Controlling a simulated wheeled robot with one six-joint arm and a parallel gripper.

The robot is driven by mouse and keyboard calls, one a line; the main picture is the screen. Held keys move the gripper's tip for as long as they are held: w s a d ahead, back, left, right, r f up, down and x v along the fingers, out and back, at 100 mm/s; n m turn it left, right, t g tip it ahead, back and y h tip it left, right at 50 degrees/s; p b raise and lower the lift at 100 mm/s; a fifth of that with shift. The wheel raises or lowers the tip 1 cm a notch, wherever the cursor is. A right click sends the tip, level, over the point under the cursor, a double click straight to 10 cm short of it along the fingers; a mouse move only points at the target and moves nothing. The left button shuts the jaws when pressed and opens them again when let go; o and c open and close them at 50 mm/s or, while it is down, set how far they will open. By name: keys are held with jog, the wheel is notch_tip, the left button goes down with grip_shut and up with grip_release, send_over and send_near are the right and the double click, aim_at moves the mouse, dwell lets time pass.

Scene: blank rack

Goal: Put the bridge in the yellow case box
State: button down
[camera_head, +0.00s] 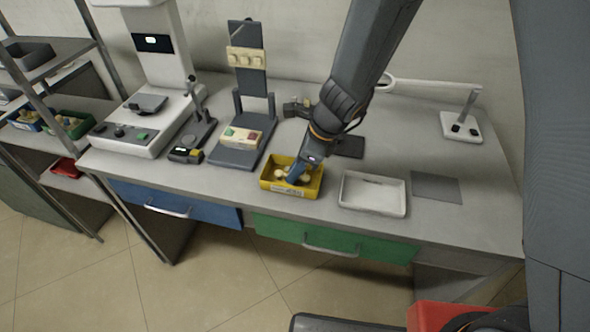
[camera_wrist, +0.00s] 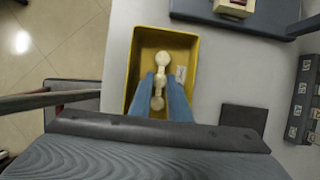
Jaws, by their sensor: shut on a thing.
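The yellow case box (camera_head: 275,186) stands on the grey bench top near its front edge, left of the white tray. It also shows in the wrist view (camera_wrist: 133,62). The bridge (camera_wrist: 162,59) is a cream piece with rounded ends. My gripper (camera_wrist: 161,80) has its two blue fingers shut on the bridge's narrower middle. In the head view my gripper (camera_head: 295,174) reaches down into the box opening, and cream ends of the bridge (camera_head: 280,174) show beside the fingers. I cannot tell whether the bridge touches the box floor. The fingers partly hide it.
A white tray (camera_head: 373,194) and a flat grey plate (camera_head: 436,187) lie right of the box. A lamp base (camera_head: 461,126) stands at the back right.

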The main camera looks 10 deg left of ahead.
jog(key=shift+f, duration=0.15)
jog(key=c, duration=1.7)
grip_release()
jog(key=shift+o, duration=0.2)
jog(key=shift+d+r, duration=0.1)
jog(key=shift+r, duration=0.4)
jog(key=v, duration=1.1)
jog(key=s+d+n+h, duration=0.2)
jog(key=s+d+n, duration=0.2)
jog(key=d+n, duration=0.5)
jog(key=s+d+n+h, duration=0.2)
jog(key=s+d+n, duration=0.3)
jog(key=d+n, duration=0.5)
jog(key=d+r+p, duration=0.1)
jog(key=d, duration=0.3)
jog(key=shift+d+t+h, duration=0.3)
jog(key=shift+d, duration=0.1)
